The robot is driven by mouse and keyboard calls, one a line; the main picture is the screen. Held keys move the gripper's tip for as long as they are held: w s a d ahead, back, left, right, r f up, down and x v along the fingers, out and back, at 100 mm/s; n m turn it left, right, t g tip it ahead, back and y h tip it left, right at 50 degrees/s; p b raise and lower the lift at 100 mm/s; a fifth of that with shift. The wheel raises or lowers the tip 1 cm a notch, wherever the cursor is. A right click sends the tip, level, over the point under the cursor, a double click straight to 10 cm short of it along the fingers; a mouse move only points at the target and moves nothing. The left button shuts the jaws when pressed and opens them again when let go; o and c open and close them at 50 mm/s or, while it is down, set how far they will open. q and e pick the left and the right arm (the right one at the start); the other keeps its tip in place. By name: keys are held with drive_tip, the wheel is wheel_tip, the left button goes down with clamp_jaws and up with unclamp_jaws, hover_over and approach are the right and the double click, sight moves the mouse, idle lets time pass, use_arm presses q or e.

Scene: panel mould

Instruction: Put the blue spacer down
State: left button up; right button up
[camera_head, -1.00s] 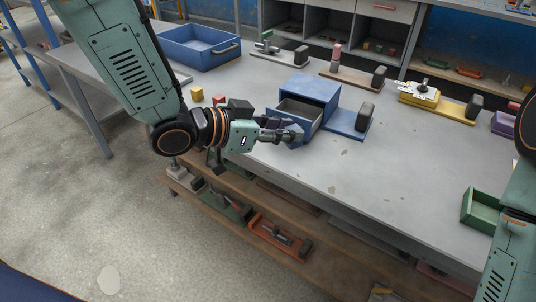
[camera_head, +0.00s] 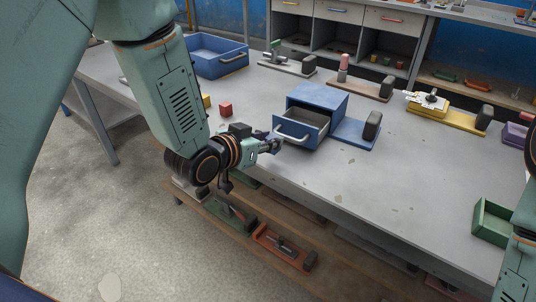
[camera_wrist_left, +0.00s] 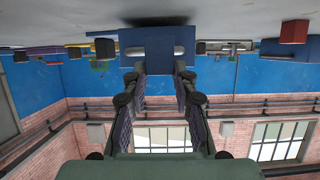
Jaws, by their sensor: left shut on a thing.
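My left gripper (camera_head: 271,146) is at the table's front edge, just left of the open drawer (camera_head: 301,130) of the blue cabinet (camera_head: 318,97). It is shut on the blue spacer (camera_wrist_left: 160,52), a dark blue block between the fingertips in the left wrist view. In the head view the spacer is small and hard to make out at the fingertips. In the wrist view it covers the middle of the drawer's pale handle, whose ends show on both sides. Whether it touches the handle I cannot tell. My right gripper is out of view.
A red cube (camera_head: 225,109) and a yellow cube (camera_head: 207,101) lie behind my left gripper. A blue tray (camera_head: 214,68) stands at the back left. A green bin (camera_head: 493,222) is at the right. The grey tabletop (camera_head: 400,180) right of the cabinet is largely clear.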

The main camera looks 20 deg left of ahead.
sight(269, 152)
use_arm(q)
drive_tip(key=f, duration=0.2)
drive_tip(key=f+b, duration=0.1)
drive_tip(key=shift+w+a+f, duration=0.1)
drive_tip(key=shift+a+f, duration=0.1)
drive_tip(key=shift+f, duration=0.2)
drive_tip(key=shift+d, duration=0.1)
drive_tip(key=shift+f, duration=0.15)
drive_tip(key=o, duration=1)
drive_tip(key=shift+o, duration=0.2)
